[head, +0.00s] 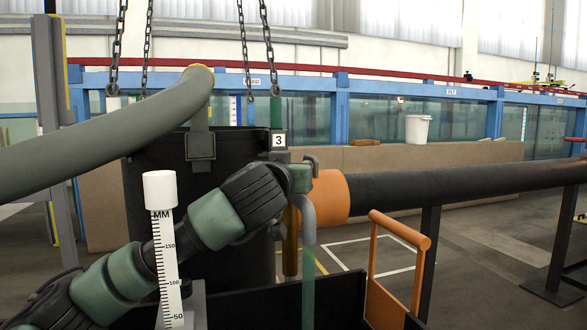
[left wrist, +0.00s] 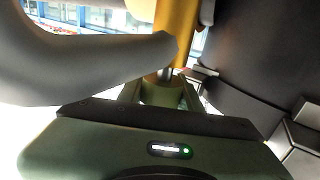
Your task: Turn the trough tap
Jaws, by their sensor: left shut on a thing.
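My left gripper (head: 301,176) is at the orange pipe collar (head: 331,197), at the end of my arm from the lower left. A grey bent spout (head: 308,218) hangs just below it, with a translucent green streak (head: 308,285) under its mouth. An upright ochre pipe (head: 291,240) stands beside it. In the left wrist view the gripper (left wrist: 165,92) is shut on a small part at the foot of the yellow pipe (left wrist: 176,25); the grey spout (left wrist: 100,68) crosses in front. The tap's handle is mostly hidden by the fingers. My right gripper is not in view.
A black tub (head: 150,200) stands behind my arm, with a grey hose (head: 120,135) over it. A white millimetre gauge (head: 165,255) stands at the front. A black pipe (head: 450,188) runs right. An orange handle frame (head: 401,230) rises nearby. Floor is open at right.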

